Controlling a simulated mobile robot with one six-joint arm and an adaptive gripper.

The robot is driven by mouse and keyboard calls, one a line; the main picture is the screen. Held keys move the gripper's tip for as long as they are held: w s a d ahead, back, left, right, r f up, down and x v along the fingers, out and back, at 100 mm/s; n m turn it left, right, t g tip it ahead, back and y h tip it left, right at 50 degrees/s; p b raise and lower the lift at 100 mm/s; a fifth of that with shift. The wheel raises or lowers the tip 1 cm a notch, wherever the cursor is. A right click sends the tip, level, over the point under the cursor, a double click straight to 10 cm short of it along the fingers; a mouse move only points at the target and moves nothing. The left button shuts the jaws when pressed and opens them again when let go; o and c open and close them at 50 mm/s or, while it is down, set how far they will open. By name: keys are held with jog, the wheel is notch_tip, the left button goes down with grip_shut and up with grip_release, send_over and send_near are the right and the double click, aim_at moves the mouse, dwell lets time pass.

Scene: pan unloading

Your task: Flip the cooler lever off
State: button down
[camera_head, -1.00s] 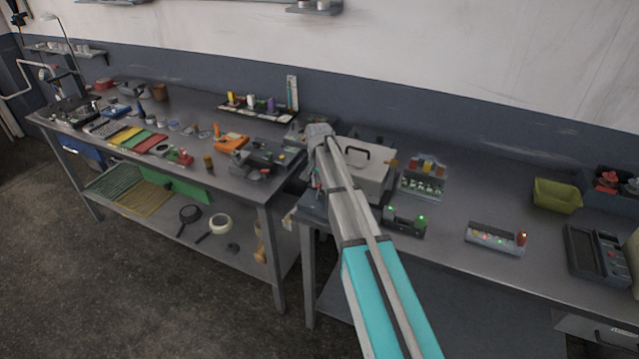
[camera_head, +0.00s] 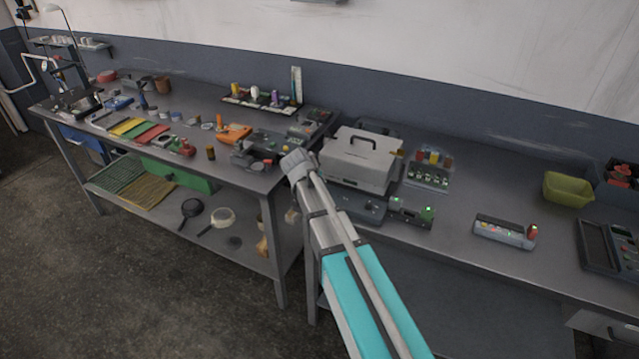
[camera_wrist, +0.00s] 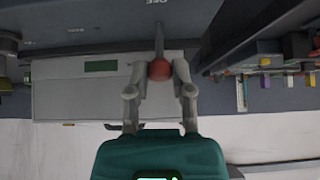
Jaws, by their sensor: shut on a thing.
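In the wrist view, my gripper (camera_wrist: 159,72) has its two grey fingers closed on either side of the lever's red ball knob (camera_wrist: 160,69). The lever's thin grey rod (camera_wrist: 159,42) runs from the knob toward the top of the picture. An upside-down "OFF" label (camera_wrist: 156,2) shows at the top edge on a dark panel. In the head view, the end of my arm is left of the light grey box with a handle (camera_head: 360,158); the lever and fingertips cannot be made out there. A light grey housing with a green display (camera_wrist: 100,66) lies behind the fingers in the wrist view.
The left bench holds an orange device (camera_head: 233,133), coloured trays and small parts. The right bench holds a rack of vials (camera_head: 430,172), a small lit console (camera_head: 503,232) and a yellow-green bin (camera_head: 567,190). Its front middle surface is fairly clear.

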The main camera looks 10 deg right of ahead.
jog(key=shift+s+a+f+t+h+b, duration=0.35)
jog(key=shift+s+t+h+b, duration=0.15)
jog(key=shift+t+b, duration=0.45)
jog(key=shift+r, duration=0.1)
jog(key=c, duration=0.5)
grip_release()
jog(key=shift+w+r, duration=0.1)
jog(key=shift+w, duration=0.05)
